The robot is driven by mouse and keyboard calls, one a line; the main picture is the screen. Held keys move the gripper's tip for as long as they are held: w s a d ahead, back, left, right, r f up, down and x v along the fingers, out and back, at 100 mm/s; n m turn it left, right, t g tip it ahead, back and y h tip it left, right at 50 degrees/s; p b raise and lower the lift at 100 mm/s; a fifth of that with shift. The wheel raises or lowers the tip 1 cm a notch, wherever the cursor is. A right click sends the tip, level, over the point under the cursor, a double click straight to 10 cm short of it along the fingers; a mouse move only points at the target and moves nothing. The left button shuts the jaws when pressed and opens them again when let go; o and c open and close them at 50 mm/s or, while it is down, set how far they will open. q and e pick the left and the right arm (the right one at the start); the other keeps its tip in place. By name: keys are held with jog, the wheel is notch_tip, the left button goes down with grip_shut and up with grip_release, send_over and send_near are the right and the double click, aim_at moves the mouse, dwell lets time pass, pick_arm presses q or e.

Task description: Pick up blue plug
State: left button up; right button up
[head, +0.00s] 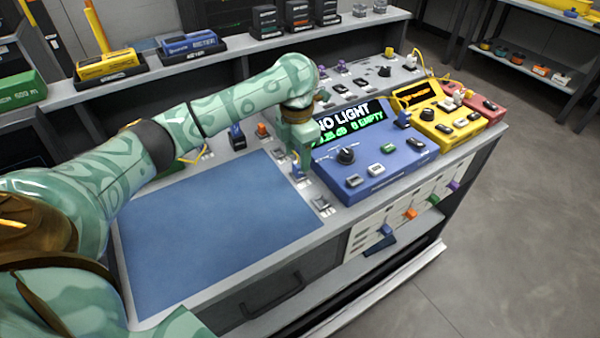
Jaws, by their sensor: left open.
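My left gripper (303,165) points down over the bench, between the blue mat and the blue meter box, and is open. A small blue piece (297,171) shows right at its fingertips, partly hidden by them; I cannot tell whether it is the blue plug or whether the fingers touch it. Another small blue block (236,137) stands behind the mat, beside an orange one. A further blue piece (402,119) stands at the right end of the blue meter box. My right gripper is not in view.
The blue mat (215,225) is bare. The blue meter box (372,160) with a "NO LIGHT" display stands close right of my gripper. A small metallic fixture (322,205) is in front. Yellow (440,120) and red boxes stand farther right.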

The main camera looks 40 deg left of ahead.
aim_at(298, 164)
pick_arm(q)
jog(key=f, duration=0.1)
jog(key=f+b, duration=0.1)
jog(key=f, duration=0.1)
jog(key=f+b, duration=0.1)
jog(key=f, duration=0.1)
jog(key=shift+w+a, duration=0.1)
jog(key=shift+w, duration=0.2)
jog(key=shift+r, duration=0.3)
jog(key=shift+s, duration=0.1)
jog(key=c, duration=1.1)
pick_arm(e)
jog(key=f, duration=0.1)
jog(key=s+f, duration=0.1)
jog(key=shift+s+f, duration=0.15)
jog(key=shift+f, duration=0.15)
pick_arm(q)
jog(key=shift+o, duration=0.2)
